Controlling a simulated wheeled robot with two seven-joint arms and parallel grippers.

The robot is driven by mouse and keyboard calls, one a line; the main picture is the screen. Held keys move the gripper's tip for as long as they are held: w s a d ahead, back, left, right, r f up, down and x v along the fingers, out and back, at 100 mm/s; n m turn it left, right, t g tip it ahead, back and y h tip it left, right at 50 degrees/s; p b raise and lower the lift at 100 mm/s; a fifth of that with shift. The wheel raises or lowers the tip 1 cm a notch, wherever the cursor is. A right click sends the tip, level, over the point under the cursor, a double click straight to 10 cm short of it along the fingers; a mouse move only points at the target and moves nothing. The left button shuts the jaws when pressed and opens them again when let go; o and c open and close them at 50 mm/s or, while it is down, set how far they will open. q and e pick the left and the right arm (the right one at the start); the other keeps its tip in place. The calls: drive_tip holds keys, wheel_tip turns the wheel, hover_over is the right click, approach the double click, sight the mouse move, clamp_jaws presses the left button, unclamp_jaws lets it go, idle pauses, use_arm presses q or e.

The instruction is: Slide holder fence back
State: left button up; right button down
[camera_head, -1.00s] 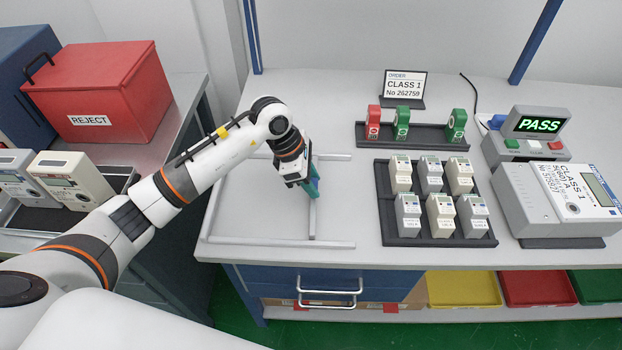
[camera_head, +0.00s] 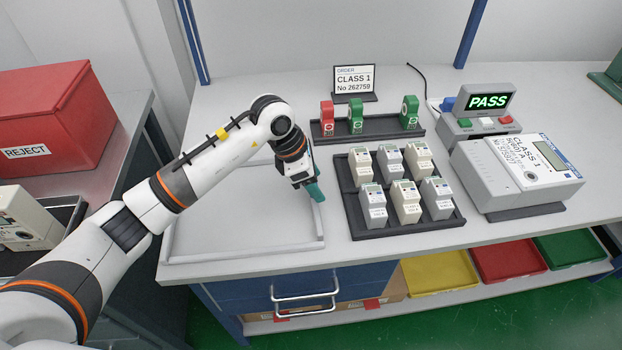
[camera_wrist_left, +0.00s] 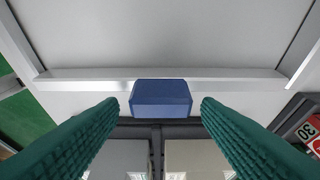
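The holder is a pale frame of rails on the bench; its front rail (camera_head: 240,254) shows in the head view. The fence (camera_head: 319,222) is a pale crossbar at the right end of the rails. It also spans the left wrist view (camera_wrist_left: 75,75). A blue block (camera_wrist_left: 160,98) sits on the fence's outer side; fingers hide it in the head view. My left gripper (camera_head: 316,194) is over the fence, fingers down. In the wrist view its two teal fingers (camera_wrist_left: 160,112) stand apart with gaps either side of the block. My right gripper is not in view.
A dark tray (camera_head: 385,233) of small modules stands close to the right of the fence. Behind it is a rack (camera_head: 385,128) with red and green pieces. A large meter (camera_head: 515,170) stands farther right. The area inside the holder (camera_head: 230,210) is empty.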

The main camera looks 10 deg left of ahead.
use_arm(q)
drive_tip(key=shift+a, duration=0.1)
drive_tip(key=shift+a+r, duration=0.25)
drive_tip(key=shift+r, duration=0.2)
drive_tip(key=v, duration=1.1)
drive_tip(key=shift+b, duration=0.4)
drive_tip(key=shift+s+d, duration=0.1)
